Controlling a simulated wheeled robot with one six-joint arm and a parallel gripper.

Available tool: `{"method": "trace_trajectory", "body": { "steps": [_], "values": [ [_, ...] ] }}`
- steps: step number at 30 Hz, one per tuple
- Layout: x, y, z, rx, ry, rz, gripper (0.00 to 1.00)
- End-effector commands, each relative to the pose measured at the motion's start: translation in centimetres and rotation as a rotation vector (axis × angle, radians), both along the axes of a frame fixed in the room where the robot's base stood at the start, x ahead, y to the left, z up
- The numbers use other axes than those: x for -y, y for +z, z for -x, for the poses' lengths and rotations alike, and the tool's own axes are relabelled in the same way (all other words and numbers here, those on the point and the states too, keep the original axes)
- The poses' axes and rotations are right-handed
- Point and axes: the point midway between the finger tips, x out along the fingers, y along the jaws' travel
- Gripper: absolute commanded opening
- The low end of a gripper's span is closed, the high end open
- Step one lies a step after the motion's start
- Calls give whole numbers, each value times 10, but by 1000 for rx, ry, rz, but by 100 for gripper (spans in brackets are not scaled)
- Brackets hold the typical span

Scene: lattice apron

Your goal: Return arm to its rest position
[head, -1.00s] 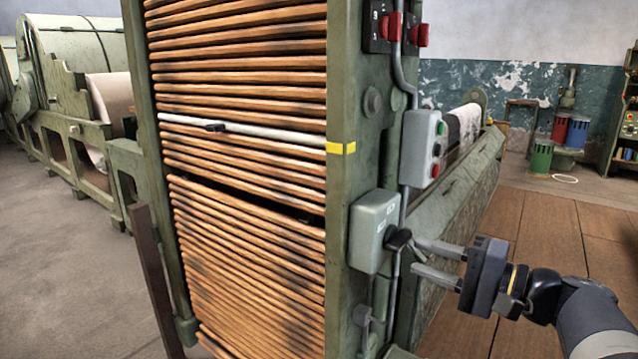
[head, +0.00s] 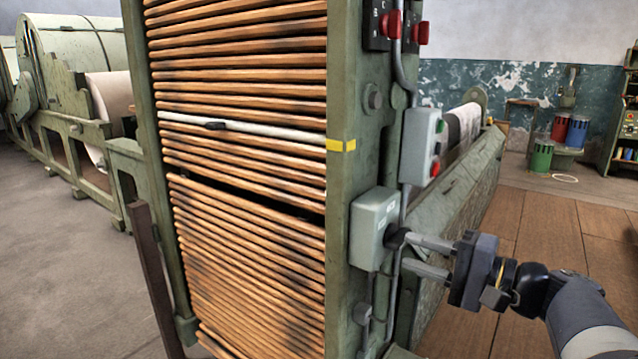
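My gripper (head: 406,252) is at the lower right, its two parallel fingers pointing left toward a pale grey switch box (head: 372,228) on the green machine post. The fingers are apart with a clear gap between them, and nothing shows held. The upper fingertip overlaps the right part of the box's black knob (head: 395,238) in the picture; I cannot tell whether they touch. The lower fingertip is below the knob, in front of the grey conduit. My arm (head: 585,315) reaches in from the bottom right corner.
The green post (head: 340,290) and slatted wooden stack (head: 250,250) stand left of my gripper. A grey button box (head: 421,147) and red switches (head: 421,33) are above. The plank floor (head: 545,235) to the right is clear.

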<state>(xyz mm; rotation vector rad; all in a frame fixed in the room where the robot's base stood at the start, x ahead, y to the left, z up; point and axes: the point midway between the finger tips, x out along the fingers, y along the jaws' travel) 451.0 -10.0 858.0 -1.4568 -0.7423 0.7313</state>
Motion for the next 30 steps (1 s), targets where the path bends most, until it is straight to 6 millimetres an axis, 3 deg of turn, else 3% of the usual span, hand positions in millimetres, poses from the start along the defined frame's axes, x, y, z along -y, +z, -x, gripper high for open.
{"method": "trace_trajectory", "body": {
  "steps": [6,9,30],
  "values": [
    [-29,-2,-19,1,5,-1,34],
    [-25,8,-18,-57,-1,-42,34],
    [-23,11,-19,-322,0,-234,34]
  ]
}}
